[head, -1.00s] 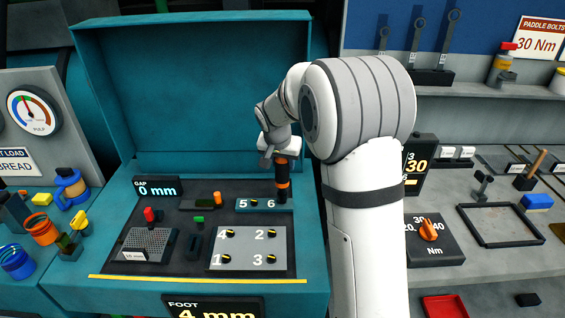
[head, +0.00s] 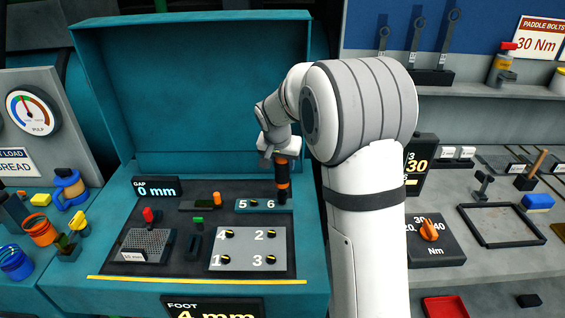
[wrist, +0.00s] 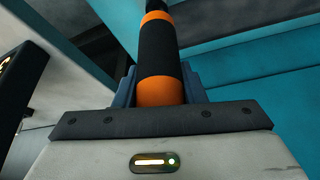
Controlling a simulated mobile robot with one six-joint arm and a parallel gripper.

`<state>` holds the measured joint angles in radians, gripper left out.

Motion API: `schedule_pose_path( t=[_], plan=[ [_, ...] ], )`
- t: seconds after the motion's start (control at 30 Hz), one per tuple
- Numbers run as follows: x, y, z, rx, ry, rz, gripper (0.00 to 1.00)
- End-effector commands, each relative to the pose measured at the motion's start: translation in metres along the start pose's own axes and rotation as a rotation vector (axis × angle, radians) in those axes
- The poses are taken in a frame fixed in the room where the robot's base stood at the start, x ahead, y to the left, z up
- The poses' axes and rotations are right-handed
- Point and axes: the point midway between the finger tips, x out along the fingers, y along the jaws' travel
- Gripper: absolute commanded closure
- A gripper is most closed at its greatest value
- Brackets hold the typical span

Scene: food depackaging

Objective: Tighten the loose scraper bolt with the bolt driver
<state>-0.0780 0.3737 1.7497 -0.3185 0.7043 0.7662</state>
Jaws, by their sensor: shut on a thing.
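My gripper (head: 281,154) is shut on the bolt driver (head: 283,176), a black tool with orange bands, held upright. The driver also shows in the wrist view (wrist: 159,55), between the jaws. Its lower end is at the right end of the small teal bar marked 5 and 6 (head: 257,206), by the 6; I cannot tell whether it touches a bolt there. A yellow and black bolt shows by the 5. The grey plate (head: 245,262) in front carries bolts numbered 1 to 4. Which bolt is loose cannot be told.
The teal machine's open lid (head: 200,90) stands behind. A "GAP 0 mm" display (head: 157,187), a red knob (head: 149,215) and a mesh block (head: 147,242) are left of the plates. At right stand a torque dial (head: 429,230) and a dark tray (head: 467,240).

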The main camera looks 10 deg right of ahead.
Motion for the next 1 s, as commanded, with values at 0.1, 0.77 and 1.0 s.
schedule_pose_path(
  t=[0.1, 0.77, 1.0],
  plan=[
    [-0.0013, -0.0002, -0.001, 0.0, 0.002, -0.001, 1.0],
    [0.0025, -0.0003, 0.0006, 0.0, 0.002, -0.001, 1.0],
    [0.0051, -0.0003, 0.0016, 0.0, 0.002, -0.001, 1.0]
  ],
)
